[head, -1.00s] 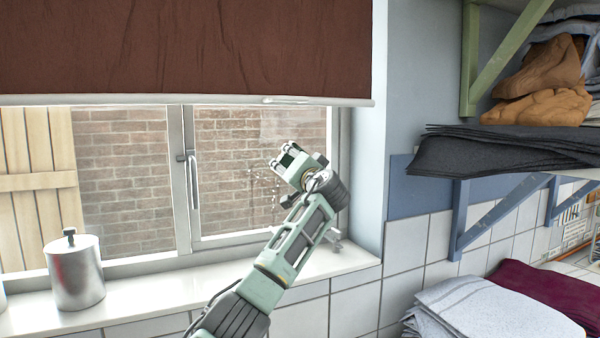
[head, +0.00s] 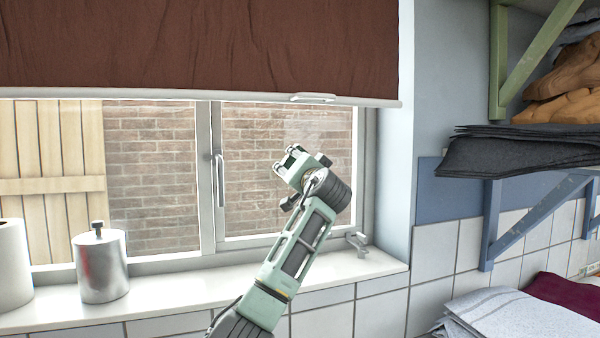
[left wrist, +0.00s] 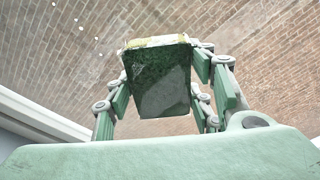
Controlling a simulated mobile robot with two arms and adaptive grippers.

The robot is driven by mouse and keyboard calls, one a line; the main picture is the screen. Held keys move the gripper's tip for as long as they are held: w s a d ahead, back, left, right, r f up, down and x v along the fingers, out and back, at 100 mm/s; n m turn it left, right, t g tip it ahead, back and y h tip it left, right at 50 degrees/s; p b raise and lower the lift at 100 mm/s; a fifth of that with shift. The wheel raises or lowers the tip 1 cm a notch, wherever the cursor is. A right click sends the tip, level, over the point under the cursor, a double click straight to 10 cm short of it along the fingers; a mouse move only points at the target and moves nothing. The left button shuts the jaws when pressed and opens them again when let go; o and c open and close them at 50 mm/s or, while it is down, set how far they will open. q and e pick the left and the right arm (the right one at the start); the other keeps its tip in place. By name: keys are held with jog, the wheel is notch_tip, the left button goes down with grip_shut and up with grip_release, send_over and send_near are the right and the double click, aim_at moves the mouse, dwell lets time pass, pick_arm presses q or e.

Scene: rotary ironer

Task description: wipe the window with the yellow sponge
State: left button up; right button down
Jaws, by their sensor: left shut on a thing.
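The window's right pane (head: 252,190) looks out on a brick wall, with a faint pale smear near its top. My left gripper (head: 287,163) is raised in front of this pane, its fingers towards the glass. In the left wrist view, my left gripper (left wrist: 160,85) is shut on the sponge (left wrist: 158,75), which shows a dark green face with a thin yellow edge at its far end. In the head view the sponge is mostly hidden by the gripper. I cannot tell whether it touches the glass. My right gripper is out of view.
A brown blind (head: 200,45) hangs over the window's top. A window handle (head: 220,180) sits on the middle frame. A metal canister (head: 100,268) and a white roll (head: 12,265) stand on the sill (head: 180,287). Shelves with dark cloths (head: 515,152) are at the right.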

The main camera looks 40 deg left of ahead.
pick_arm(q)
jog(key=b+v, duration=0.3)
jog(key=v, duration=0.3)
jog(key=shift+w+d+r, duration=0.15)
jog(key=shift+w+r, duration=0.05)
jog(key=shift+r, duration=0.1)
dwell(0.3)
jog(key=b+v, duration=0.1)
jog(key=v, duration=0.2)
jog(key=shift+w+d+r, duration=0.1)
jog(key=shift+r, duration=0.05)
